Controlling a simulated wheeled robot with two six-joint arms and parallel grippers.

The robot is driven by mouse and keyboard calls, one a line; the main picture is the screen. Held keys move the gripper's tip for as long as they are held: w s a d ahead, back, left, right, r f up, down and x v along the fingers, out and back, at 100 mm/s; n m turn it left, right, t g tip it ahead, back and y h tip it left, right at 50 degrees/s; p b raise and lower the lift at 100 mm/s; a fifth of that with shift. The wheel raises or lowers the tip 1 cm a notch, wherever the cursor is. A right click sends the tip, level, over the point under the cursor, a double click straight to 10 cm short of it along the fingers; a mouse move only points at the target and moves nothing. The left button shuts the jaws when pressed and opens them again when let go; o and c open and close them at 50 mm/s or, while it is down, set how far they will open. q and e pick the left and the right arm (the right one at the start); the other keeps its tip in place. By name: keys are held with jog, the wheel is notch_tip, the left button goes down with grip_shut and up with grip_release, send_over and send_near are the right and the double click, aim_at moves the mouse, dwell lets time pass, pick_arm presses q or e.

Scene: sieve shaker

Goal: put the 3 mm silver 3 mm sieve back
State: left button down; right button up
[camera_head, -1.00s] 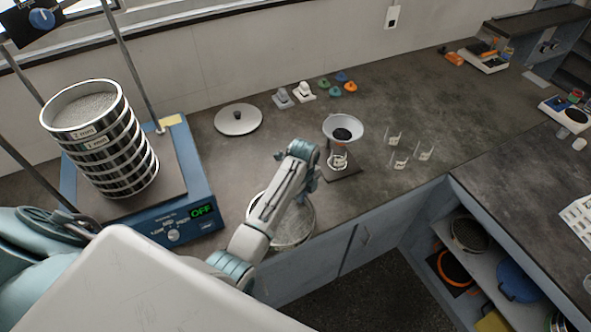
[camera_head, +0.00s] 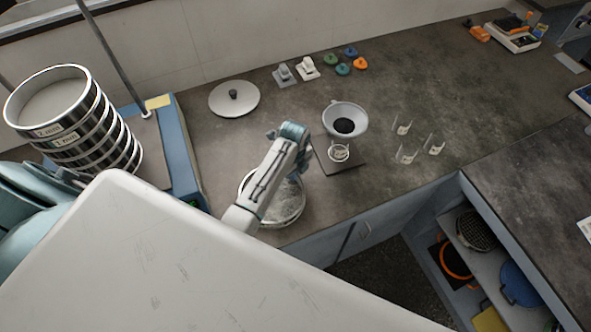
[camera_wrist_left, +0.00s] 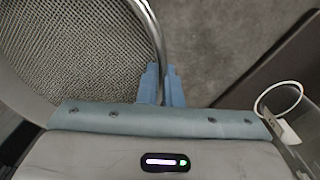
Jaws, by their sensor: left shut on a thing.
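A round silver sieve (camera_head: 290,211) shows at the front edge of the bench, partly hidden behind my left arm. Its size label is not visible. In the left wrist view its wire mesh (camera_wrist_left: 75,45) and metal rim fill the upper left. My left gripper (camera_head: 303,168) is at the sieve's right side. Its two blue fingers (camera_wrist_left: 162,88) are shut on the rim. I cannot tell whether the sieve touches the bench. A tilted-looking stack of silver sieves (camera_head: 75,125), labelled 2 mm and 1 mm near the top, stands on the blue shaker (camera_head: 183,150). My right gripper is not in view.
A round lid (camera_head: 222,99) lies behind the sieve. A funnel (camera_head: 345,116) stands over a small beaker on a dark plate to the right. Small glass pieces (camera_head: 408,153) and coloured weights (camera_head: 343,69) stand farther off. Open bench lies between the lid and the funnel.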

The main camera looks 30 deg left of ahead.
pick_arm(q)
jog(key=c, duration=1.7)
grip_release()
jog(key=shift+s+a, duration=0.1)
jog(key=shift+s, duration=0.1)
jog(key=shift+c, duration=0.2)
jog(key=shift+o, duration=0.7)
jog(key=shift+s+r, duration=0.1)
jog(key=shift+s, duration=0.1)
jog(key=shift+r, duration=0.25)
notch_tip(320, 180, up, 12)
jog(key=b, duration=0.3)
jog(key=shift+f, duration=0.2)
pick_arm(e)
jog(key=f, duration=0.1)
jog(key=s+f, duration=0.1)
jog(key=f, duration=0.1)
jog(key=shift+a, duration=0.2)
